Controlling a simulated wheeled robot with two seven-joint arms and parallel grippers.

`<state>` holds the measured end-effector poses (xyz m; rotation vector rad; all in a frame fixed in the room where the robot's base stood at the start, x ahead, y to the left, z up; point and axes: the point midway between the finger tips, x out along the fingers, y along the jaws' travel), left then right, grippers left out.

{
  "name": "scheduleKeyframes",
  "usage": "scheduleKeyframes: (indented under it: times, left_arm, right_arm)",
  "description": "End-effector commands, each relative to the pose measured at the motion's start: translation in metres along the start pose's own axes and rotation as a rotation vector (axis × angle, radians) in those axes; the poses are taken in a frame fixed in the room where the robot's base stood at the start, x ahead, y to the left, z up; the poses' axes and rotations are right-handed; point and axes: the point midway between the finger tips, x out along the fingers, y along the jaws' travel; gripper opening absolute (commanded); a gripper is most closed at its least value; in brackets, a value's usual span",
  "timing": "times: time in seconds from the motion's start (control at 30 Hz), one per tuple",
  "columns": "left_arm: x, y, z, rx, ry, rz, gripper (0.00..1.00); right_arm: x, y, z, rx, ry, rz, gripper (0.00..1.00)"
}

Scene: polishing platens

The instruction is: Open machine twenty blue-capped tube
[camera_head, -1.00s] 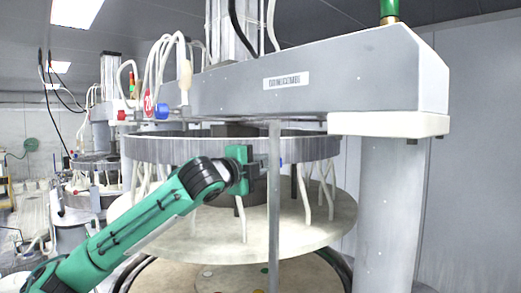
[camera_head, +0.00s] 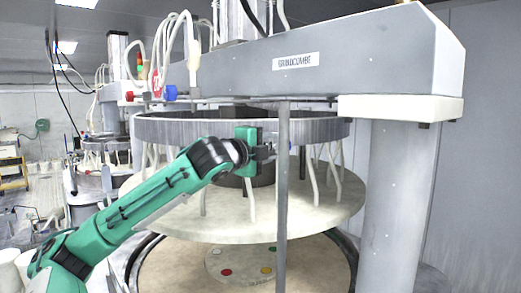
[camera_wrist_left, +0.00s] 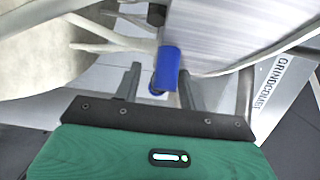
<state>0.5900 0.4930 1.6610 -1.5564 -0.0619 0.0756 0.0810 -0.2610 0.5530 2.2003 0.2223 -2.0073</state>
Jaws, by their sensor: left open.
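A blue cap (camera_wrist_left: 169,68) on a tube beside the metal ring of the machine (camera_wrist_left: 215,35) shows in the left wrist view. It is between the two dark fingers of my left gripper (camera_wrist_left: 160,70), which are open, with space on both sides. In the head view my left gripper (camera_head: 268,151) is at the ring's front, by a thin grey post (camera_head: 283,200). The blue cap there is hidden behind the gripper or post. A second blue fitting (camera_head: 170,93) sits higher, at the beam's left end. My right gripper is not in view.
A grey beam (camera_head: 390,60) with a name label crosses above the ring, carried by a thick column (camera_head: 395,200) at right. A pale round plate (camera_head: 225,220) lies below the ring, over a platen with coloured dots (camera_head: 240,265). White tubes hang around the ring.

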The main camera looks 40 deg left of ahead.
Motion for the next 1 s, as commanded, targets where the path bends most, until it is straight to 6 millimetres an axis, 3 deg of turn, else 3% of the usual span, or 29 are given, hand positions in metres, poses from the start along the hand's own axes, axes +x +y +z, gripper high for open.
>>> scheduleKeyframes:
  times: [0.17, 0.7, 1.0]
  left_arm:
    - [-0.017, 0.004, 0.001, 0.003, -0.002, -0.002, 0.41]
    - [-0.097, 0.005, 0.001, 0.005, -0.004, -0.001, 0.41]
    - [-0.130, 0.002, 0.001, 0.003, -0.002, -0.002, 0.41]
  right_arm:
    - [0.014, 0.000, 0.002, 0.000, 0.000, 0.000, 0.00]
    - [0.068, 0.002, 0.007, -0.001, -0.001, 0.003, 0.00]
    - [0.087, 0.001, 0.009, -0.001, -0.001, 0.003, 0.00]
